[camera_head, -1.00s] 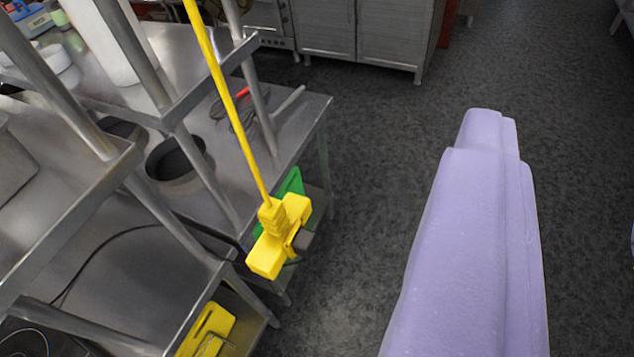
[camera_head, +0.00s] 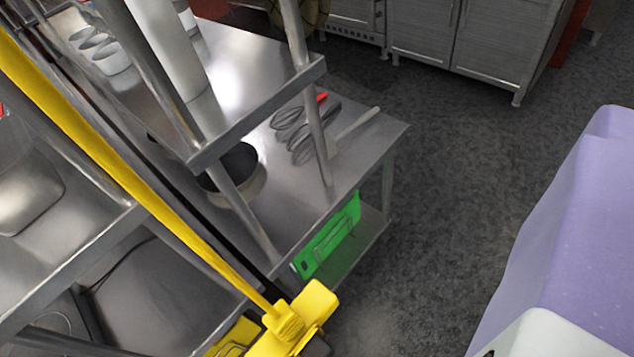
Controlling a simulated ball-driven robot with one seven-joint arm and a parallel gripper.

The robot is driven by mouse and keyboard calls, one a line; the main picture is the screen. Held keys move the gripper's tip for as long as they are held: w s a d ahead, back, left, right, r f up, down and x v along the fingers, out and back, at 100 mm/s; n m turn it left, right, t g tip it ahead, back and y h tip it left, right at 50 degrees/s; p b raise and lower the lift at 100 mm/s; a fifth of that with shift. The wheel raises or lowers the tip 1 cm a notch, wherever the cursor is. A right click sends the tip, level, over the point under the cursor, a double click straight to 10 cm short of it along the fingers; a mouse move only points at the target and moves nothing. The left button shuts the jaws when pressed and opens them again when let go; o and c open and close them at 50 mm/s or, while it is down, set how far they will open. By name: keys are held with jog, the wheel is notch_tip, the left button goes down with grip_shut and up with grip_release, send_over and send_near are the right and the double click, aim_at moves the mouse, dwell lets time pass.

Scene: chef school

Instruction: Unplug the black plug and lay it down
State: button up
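A yellow socket block (camera_head: 313,303) hangs at the end of a thick yellow cable (camera_head: 120,172), at the bottom centre of the view. The cable runs up to the upper left. The black plug (camera_head: 318,347) shows only as a small dark piece against the underside of the block, cut by the bottom edge. Whether it is fully seated cannot be told. My gripper is not in view.
Steel tables and shelves (camera_head: 362,150) fill the left, with whisks (camera_head: 295,118), a pot (camera_head: 236,170) and a green board (camera_head: 330,238) below. A large lavender form, apparently part of me, fills the lower right. Dark floor (camera_head: 450,170) is clear between.

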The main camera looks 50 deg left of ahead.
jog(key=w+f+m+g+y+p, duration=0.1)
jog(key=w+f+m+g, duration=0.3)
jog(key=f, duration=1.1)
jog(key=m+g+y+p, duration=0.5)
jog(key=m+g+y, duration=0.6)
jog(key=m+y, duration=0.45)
send_near(317, 352)
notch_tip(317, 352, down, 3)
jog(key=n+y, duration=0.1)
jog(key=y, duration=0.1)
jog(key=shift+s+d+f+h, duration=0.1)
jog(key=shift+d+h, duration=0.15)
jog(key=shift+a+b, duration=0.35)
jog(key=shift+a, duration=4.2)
